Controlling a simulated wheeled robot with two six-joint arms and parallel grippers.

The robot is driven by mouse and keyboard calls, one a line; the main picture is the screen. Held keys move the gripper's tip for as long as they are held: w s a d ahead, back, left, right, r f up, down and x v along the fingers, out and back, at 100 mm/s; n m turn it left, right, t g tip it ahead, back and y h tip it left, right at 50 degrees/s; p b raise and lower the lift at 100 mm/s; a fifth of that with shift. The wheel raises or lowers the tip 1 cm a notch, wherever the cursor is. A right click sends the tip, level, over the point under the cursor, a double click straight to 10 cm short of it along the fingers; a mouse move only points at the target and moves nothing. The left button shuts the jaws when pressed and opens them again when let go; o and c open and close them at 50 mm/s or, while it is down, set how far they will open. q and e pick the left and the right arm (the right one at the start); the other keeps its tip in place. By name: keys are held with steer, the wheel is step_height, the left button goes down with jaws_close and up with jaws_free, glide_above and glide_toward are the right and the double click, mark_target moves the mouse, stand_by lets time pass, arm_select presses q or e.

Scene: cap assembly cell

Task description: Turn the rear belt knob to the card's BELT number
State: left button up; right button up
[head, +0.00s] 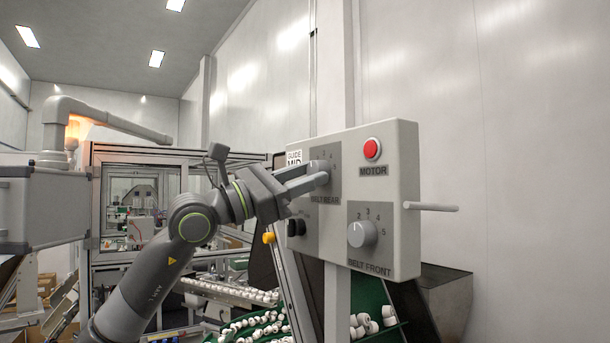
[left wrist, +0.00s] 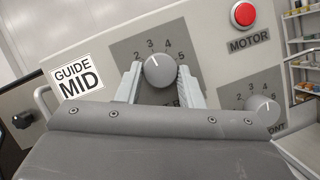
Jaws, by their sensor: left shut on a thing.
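The rear belt knob (left wrist: 160,71) is a grey round dial on a dark plate numbered around its top. My left gripper (head: 318,172) is shut on it, with one finger on each side in the left wrist view (left wrist: 160,84). The knob's white mark points up and slightly left, toward the 3. A white card (left wrist: 78,80) reading GUIDE MID is left of the dial; it also shows in the head view (head: 294,158), partly covered by my gripper. I can read no BELT number on it. The BELT REAR label is partly hidden by my gripper. My right gripper is out of view.
The grey control box (head: 405,190) also carries a red MOTOR button (head: 372,149), a BELT FRONT knob (head: 362,234) and a black knob (head: 296,227) at lower left. A grey bar (head: 432,207) sticks out right. White caps (head: 360,325) lie below.

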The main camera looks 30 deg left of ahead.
arm_select(q)
steer(key=shift+r+m+g+h, duration=0.1)
steer(key=shift+m+g+h, duration=0.2)
steer(key=shift+m, duration=0.8)
steer(key=o, duration=1)
steer(key=b+v, duration=1.6)
steer(key=v, duration=0.1)
steer(key=shift+a, duration=0.2)
